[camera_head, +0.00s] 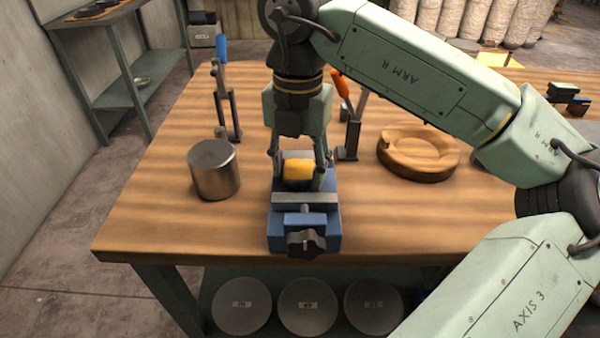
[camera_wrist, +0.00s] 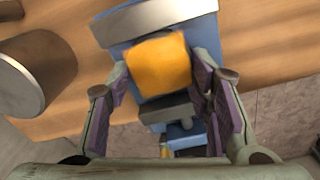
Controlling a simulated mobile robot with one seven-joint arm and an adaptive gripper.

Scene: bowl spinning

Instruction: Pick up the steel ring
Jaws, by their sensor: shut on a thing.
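I cannot clearly make out a steel ring in either view. My gripper (camera_head: 300,180) points down over a blue vise (camera_head: 262,236) near the table's front edge. Its fingers are shut on a yellow block (camera_head: 299,168), with a dark part under it. In the wrist view the yellow block (camera_wrist: 159,65) sits between the two finger pads, above the vise (camera_wrist: 207,36). A grey metal cylinder (camera_head: 214,170) stands upright left of the vise, apart from my gripper.
A round wooden dish (camera_head: 418,153) lies to the right. A blue-handled clamp (camera_head: 222,90) and an orange-handled clamp (camera_head: 347,115) stand behind. Dark small items (camera_head: 568,97) lie at the far right. The table's front left is clear. Several round discs (camera_head: 308,306) sit on the shelf below.

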